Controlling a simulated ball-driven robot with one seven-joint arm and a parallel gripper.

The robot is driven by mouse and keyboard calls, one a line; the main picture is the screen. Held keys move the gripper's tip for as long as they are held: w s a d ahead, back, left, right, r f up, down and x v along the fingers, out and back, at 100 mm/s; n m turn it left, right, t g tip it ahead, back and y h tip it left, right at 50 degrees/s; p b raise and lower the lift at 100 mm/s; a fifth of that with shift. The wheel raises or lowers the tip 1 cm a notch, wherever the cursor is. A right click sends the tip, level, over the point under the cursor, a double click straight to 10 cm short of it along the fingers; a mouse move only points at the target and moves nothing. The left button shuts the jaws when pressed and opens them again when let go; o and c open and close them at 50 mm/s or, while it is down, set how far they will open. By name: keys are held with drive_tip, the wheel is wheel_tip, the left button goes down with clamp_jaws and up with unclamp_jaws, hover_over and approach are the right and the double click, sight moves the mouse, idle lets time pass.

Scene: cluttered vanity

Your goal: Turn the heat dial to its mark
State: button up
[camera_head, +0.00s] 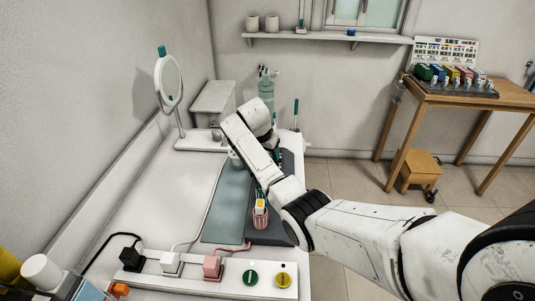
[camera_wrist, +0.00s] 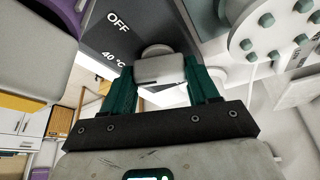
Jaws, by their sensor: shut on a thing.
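The heat dial (camera_wrist: 158,68) is a pale grey knob with a flat, block-like grip and a short dark line on it. It sits on a dark grey panel (camera_wrist: 100,38) lettered "OFF" and "40 °C". My gripper (camera_wrist: 160,82) has its green fingers on both sides of the grip, shut on it. The dial's mark and the rest of its scale are hidden or not clear. In the head view my arm covers the dial and most of the gripper, over the grey and teal mats (camera_head: 229,212).
A pink cup (camera_head: 260,217) stands near my arm. A power strip (camera_head: 150,277) with plugs and round green and yellow buttons lies in front. A round mirror (camera_head: 171,80) stands at left, a teal bottle (camera_head: 266,89) behind. A wooden table (camera_head: 480,97) is at right.

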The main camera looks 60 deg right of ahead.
drive_tip(key=m, duration=0.1)
drive_tip(key=m+g+b, duration=0.1)
drive_tip(key=m+b, duration=0.1)
drive_tip(key=shift+w+d+m, duration=0.1)
drive_tip(key=shift+w+m, duration=0.15)
drive_tip(key=shift+m, duration=0.05)
drive_tip(key=m+b, duration=0.1)
drive_tip(key=b, duration=0.1)
drive_tip(key=m+g+b, duration=0.1)
drive_tip(key=m+b, duration=0.1)
drive_tip(key=shift+f+m+g+y, duration=0.1)
drive_tip(key=shift+m+g+y, duration=0.2)
drive_tip(key=m+g+y+b, duration=0.1)
drive_tip(key=m+b, duration=0.2)
drive_tip(key=shift+d+b, duration=0.1)
drive_tip(key=shift+b, duration=0.3)
drive_tip(key=shift+r+m+b, duration=0.2)
drive_tip(key=shift+m+b, duration=0.7)
drive_tip(key=shift+s+y, duration=0.1)
drive_tip(key=shift+y, duration=0.2)
drive_tip(key=o, duration=0.9)
drive_tip(key=shift+d, duration=0.1)
drive_tip(key=shift+o, duration=0.8)
